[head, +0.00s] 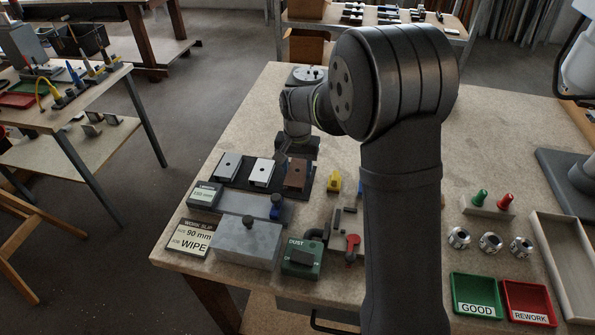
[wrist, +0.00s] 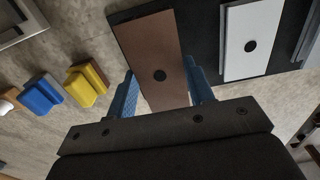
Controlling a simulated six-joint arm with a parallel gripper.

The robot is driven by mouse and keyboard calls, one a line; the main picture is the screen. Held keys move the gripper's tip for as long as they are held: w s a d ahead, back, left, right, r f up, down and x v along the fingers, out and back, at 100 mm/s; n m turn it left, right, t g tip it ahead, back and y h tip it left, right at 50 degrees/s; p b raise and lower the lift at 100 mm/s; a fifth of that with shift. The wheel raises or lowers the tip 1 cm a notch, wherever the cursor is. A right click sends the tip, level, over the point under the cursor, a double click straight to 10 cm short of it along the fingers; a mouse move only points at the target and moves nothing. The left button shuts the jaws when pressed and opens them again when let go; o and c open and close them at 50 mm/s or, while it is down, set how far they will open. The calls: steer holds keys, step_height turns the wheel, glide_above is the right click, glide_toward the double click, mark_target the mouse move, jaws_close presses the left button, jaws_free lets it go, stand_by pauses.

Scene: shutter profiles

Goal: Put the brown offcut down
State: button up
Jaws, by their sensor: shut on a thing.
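The brown offcut (head: 297,174) is a flat brown piece with a dark round hole, at the right end of the black tray (head: 239,186). In the wrist view the brown offcut (wrist: 150,45) lies between the two blue fingers of my gripper (wrist: 162,88), which is shut on it by its long sides. The black tray (wrist: 205,30) is beside and partly behind it there. I cannot tell whether the offcut touches the tray. In the head view my arm hides most of the gripper.
A white piece (head: 262,171) and a grey piece (head: 228,166) lie on the tray to the left. A yellow block (head: 334,181) stands to the right; the wrist view also shows a blue block (wrist: 41,95). A grey box (head: 247,243) and green dust box (head: 302,258) stand in front.

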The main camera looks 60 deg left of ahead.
steer(key=shift+f, duration=0.85)
steer(key=o, duration=1)
steer(key=shift+f, duration=0.15)
step_height(320, 180, up, 12)
steer(key=shift+r, duration=0.15)
